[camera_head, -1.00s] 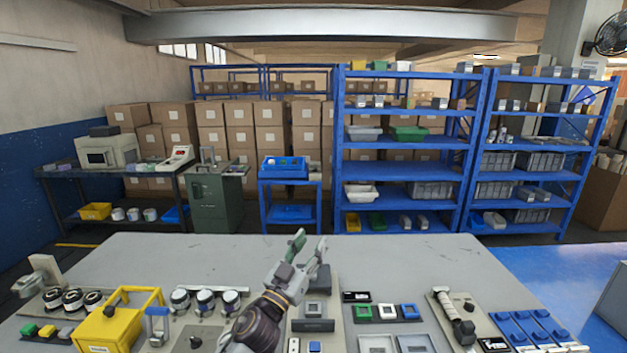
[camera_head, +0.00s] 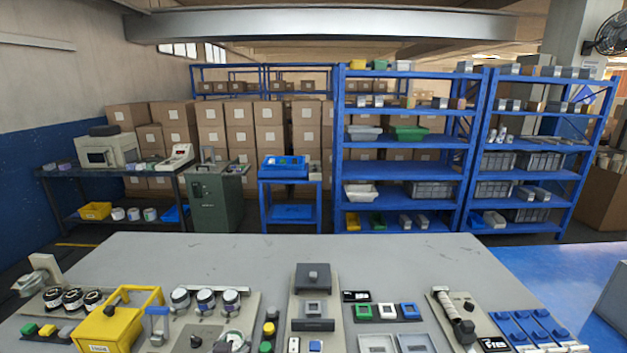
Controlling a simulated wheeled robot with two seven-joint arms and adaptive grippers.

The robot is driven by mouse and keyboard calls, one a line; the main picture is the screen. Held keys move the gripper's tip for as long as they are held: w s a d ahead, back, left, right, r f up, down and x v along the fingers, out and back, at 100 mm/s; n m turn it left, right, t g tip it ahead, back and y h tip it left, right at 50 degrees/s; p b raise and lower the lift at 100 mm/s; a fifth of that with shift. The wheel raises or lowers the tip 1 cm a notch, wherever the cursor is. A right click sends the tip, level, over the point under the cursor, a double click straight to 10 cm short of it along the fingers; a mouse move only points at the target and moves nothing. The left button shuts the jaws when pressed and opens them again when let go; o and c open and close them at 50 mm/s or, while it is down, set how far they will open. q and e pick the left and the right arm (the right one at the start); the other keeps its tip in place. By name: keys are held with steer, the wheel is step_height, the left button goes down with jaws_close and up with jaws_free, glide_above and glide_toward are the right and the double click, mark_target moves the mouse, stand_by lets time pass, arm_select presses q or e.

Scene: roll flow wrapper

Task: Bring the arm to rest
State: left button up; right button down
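Neither of my grippers shows in the head view. No part of my arms is in the picture. The grey worktable (camera_head: 400,263) lies in front of me with devices along its near side. In the middle stands a unit with a dark grey block (camera_head: 313,277) at its far end, now in full view. Left of it are a black, yellow and green button strip (camera_head: 268,330) and a panel with several round dials (camera_head: 205,301).
A yellow box with a raised frame (camera_head: 118,322) stands at the near left. A black-handled lever plate (camera_head: 462,317) and blue modules (camera_head: 530,328) are at the near right. The table's far half is clear. Blue shelves (camera_head: 405,171) stand behind.

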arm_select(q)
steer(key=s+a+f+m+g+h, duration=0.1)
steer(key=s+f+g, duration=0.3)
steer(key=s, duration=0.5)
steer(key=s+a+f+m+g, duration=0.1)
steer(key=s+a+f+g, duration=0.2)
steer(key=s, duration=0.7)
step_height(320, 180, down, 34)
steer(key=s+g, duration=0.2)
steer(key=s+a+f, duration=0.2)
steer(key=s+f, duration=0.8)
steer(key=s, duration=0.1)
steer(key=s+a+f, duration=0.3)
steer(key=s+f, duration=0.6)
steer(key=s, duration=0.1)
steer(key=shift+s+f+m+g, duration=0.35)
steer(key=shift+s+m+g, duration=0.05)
